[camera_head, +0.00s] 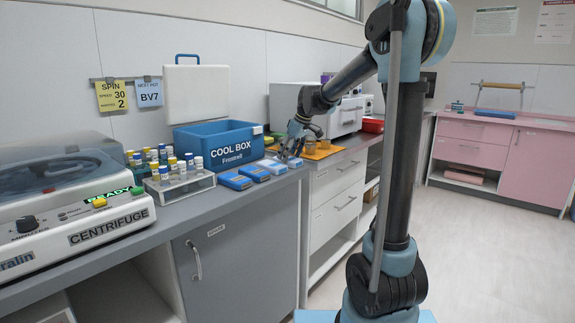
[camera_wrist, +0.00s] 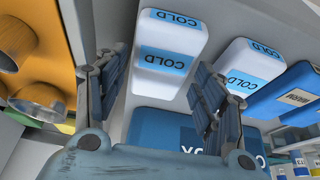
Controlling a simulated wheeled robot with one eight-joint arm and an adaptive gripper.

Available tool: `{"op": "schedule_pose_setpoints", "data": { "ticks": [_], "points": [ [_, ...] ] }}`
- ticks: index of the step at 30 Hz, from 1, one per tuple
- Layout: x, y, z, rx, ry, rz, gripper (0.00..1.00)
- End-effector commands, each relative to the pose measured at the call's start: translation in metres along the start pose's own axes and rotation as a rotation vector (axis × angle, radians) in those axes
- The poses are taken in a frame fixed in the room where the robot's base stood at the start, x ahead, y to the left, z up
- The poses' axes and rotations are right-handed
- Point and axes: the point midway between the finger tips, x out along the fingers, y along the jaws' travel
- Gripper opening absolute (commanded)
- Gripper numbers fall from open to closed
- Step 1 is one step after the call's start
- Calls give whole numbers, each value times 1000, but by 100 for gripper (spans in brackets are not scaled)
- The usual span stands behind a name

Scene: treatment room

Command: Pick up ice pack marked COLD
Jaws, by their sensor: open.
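Two white ice packs with blue labels marked COLD show in the wrist view: a nearer one (camera_wrist: 170,32) at the top middle and another (camera_wrist: 249,66) to its right. In the head view they lie on the counter in front of the blue cool box (camera_head: 228,150), at the right end of a row of packs. My gripper (camera_wrist: 160,58) is open and empty, its fingers either side of the middle COLD pack in the picture. I cannot tell whether they touch it. In the head view my gripper (camera_head: 291,152) hangs over the row's right end.
Blue packs (camera_head: 235,181) lie left of the white ones; one blue pack (camera_wrist: 298,95) is close in the wrist view. An orange mat (camera_head: 325,153) with jars lies to the right. A vial rack (camera_head: 180,187) and a centrifuge (camera_head: 75,215) stand left. The floor at right is clear.

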Motion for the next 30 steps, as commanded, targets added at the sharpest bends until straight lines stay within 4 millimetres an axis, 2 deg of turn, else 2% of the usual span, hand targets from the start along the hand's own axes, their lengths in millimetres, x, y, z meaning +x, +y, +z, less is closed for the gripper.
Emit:
{"op": "schedule_pose_setpoints", "data": {
  "ticks": [5,13,14,18,19,30],
  "points": [
    [18,0,0,-1,0,0,63],
    [20,0,0,-1,0,0,63],
    [20,0,0,-1,0,0,59],
    [20,0,0,0,0,0,27],
    [20,0,0,0,0,0,24],
    [15,0,-2,0,0,0,24]
  ]
}}
